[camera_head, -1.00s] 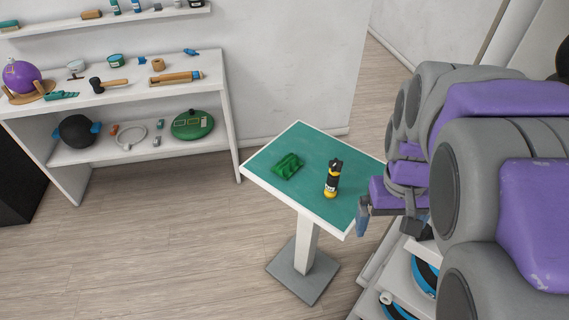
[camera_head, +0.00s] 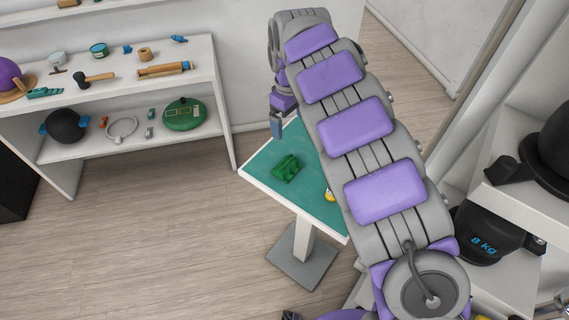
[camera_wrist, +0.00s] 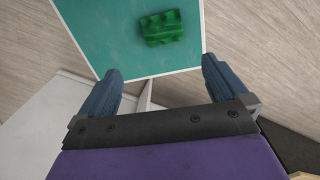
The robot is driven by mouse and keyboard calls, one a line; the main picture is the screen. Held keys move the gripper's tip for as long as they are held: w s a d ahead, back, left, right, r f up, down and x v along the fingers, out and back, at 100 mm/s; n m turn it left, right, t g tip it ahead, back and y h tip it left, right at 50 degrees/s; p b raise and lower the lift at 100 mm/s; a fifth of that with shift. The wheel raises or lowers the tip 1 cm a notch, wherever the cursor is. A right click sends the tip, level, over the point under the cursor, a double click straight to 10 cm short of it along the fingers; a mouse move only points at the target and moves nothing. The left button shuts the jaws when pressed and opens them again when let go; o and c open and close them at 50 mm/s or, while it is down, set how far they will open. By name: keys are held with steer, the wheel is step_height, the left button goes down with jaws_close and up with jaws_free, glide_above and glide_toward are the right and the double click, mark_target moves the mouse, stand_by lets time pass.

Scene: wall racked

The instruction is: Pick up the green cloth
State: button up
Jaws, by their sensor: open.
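The green cloth (camera_head: 287,168) lies crumpled on the teal top of a small white pedestal table (camera_head: 262,187). In the wrist view the cloth (camera_wrist: 162,27) lies beyond my fingertips, near the top of the picture and roughly midway between the fingers. My gripper (camera_head: 277,124) is over the far edge of the table, beyond the cloth, pointing down. In the wrist view my gripper (camera_wrist: 162,68) has its two blue-grey fingers wide apart with nothing between them. My arm hides the right part of the tabletop.
A yellow and black bottle (camera_head: 330,195) on the table is mostly hidden behind my arm. A white shelf unit (camera_head: 225,110) with tools and balls stands at the left. An 8 kg black weight (camera_head: 484,236) is on a rack at the right. Floor left of the table is clear.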

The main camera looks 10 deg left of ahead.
steer(key=a, duration=0.2)
glide_above(287, 162)
step_height(287, 162, down, 5)
steer(key=shift+n, duration=0.4)
steer(key=f, duration=0.2)
steer(key=f+b, duration=0.1)
steer(key=f, duration=0.2)
steer(key=a+f+b, duration=0.1)
steer(key=f, duration=0.1)
steer(key=shift+s+f, duration=0.15)
steer(key=shift+f, duration=0.1)
steer(key=shift+d+f, duration=0.3)
steer(key=shift+d, duration=0.1)
steer(key=f, duration=0.1)
steer(key=f+b, duration=0.1)
steer(key=f, duration=0.2)
steer(key=shift+d+f+b, duration=0.2)
steer(key=shift+d+b, duration=0.1)
steer(key=shift+b, duration=0.05)
steer(key=shift+a+f, duration=0.15)
steer(key=shift+f, duration=0.05)
steer(key=shift+a, duration=0.35)
steer(key=shift+d+r, duration=0.1)
steer(key=shift+d, duration=0.4)
steer(key=c, duration=0.6)
steer(key=shift+c, duration=0.6)
steer(key=shift+a, duration=0.15)
steer(key=shift+c, duration=0.2)
